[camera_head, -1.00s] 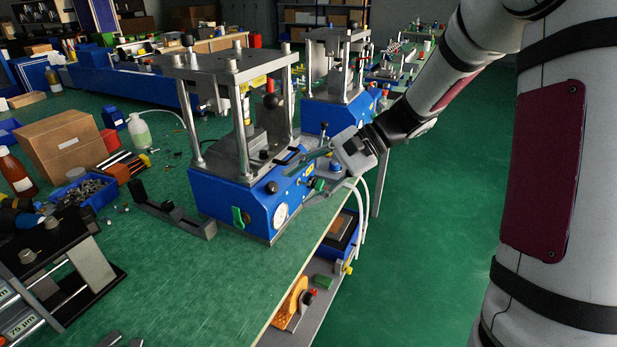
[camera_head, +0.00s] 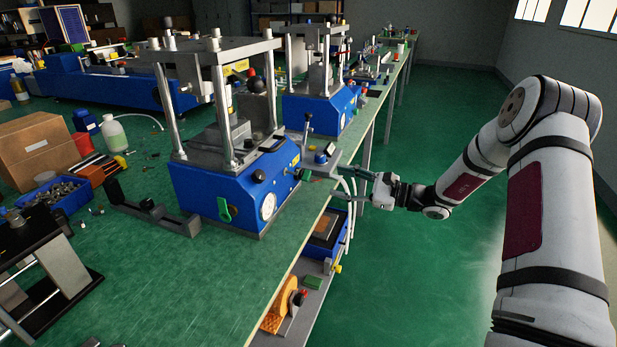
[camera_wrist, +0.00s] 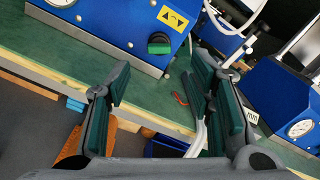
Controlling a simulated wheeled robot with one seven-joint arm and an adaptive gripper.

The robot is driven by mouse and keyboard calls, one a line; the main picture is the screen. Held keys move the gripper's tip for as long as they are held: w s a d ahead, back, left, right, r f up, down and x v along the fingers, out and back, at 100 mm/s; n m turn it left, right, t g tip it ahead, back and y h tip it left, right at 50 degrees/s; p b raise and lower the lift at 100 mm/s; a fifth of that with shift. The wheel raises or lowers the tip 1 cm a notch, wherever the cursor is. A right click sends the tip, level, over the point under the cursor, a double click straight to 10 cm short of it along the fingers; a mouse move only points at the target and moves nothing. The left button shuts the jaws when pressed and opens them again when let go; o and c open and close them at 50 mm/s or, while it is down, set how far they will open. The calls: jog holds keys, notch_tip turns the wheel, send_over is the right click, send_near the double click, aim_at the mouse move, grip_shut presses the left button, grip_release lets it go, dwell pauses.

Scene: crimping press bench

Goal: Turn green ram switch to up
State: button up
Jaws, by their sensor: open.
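The green ram switch (camera_wrist: 160,43) is a round green-and-dark knob on the blue side panel of the near press. A yellow sticker with up and down arrows (camera_wrist: 173,18) is just above it. I cannot tell which way the knob points. In the head view the near press's blue base (camera_head: 195,190) stands left of my gripper (camera_head: 362,189), which is out past the bench edge. My gripper is open and empty; in the wrist view its two dark green finger pads (camera_wrist: 162,80) are spread, with the switch beyond and between them, not touched.
A second blue press (camera_head: 318,112) stands behind; a gauge (camera_wrist: 300,128) shows at right in the wrist view. White hoses (camera_head: 352,205) hang at the bench edge near my fingers. Another green handle (camera_head: 223,209) is on the near press's front. The floor at right is clear.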

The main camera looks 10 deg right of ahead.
aim_at(309, 175)
jog(key=b+x, duration=0.1)
jog(key=x, duration=0.9)
jog(key=shift+w+a, duration=0.1)
jog(key=shift+a, duration=0.15)
jog(key=shift+c, duration=0.5)
jog(key=c, duration=1)
